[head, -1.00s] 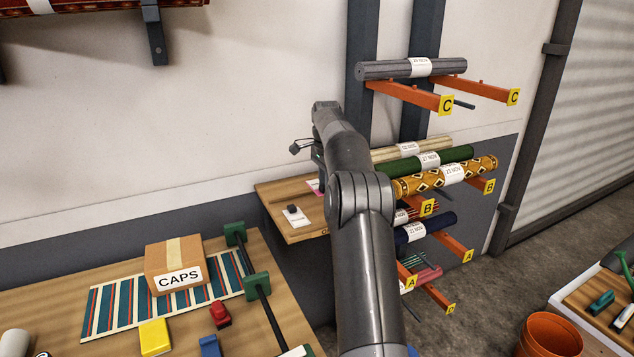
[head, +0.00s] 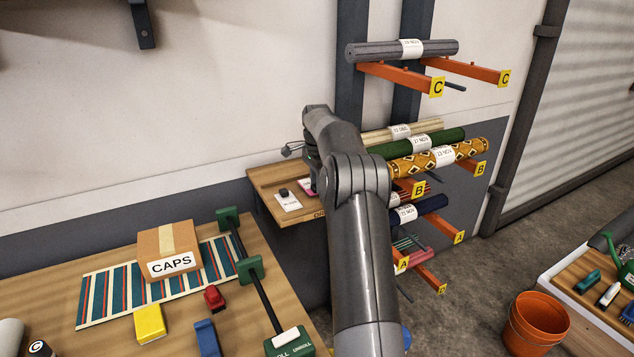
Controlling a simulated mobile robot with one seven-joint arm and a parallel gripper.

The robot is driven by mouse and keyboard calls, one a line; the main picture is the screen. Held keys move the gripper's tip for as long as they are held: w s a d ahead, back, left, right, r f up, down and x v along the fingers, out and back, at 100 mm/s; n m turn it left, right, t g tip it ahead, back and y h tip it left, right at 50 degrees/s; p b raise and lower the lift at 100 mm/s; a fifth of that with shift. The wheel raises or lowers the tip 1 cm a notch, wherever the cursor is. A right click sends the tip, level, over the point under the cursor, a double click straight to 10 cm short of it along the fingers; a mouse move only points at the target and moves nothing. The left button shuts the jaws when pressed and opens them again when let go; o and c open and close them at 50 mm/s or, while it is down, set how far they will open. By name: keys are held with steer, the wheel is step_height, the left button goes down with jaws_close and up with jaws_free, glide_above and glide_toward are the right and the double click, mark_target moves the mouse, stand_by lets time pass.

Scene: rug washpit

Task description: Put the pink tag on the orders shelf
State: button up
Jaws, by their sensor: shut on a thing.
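The pink tag (head: 304,187) shows only as a small pink and white sliver over the wooden wall shelf, beside my arm. The orders shelf (head: 262,180) is that small wooden shelf; its front edge carries lettering mostly hidden by my arm. My gripper (head: 311,178) is at the right part of the shelf, shut on the pink tag. My forearm hides most of the fingers and the tag. I cannot tell whether the tag touches the shelf top.
Rolled rugs (head: 435,158) on orange rack arms (head: 400,77) stand close to the right. A workbench (head: 75,338) with a CAPS box (head: 168,250) is in front. An orange bucket (head: 538,325) stands on the floor.

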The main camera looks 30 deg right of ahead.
steer(key=shift+f, duration=0.55)
steer(key=o, duration=1.1)
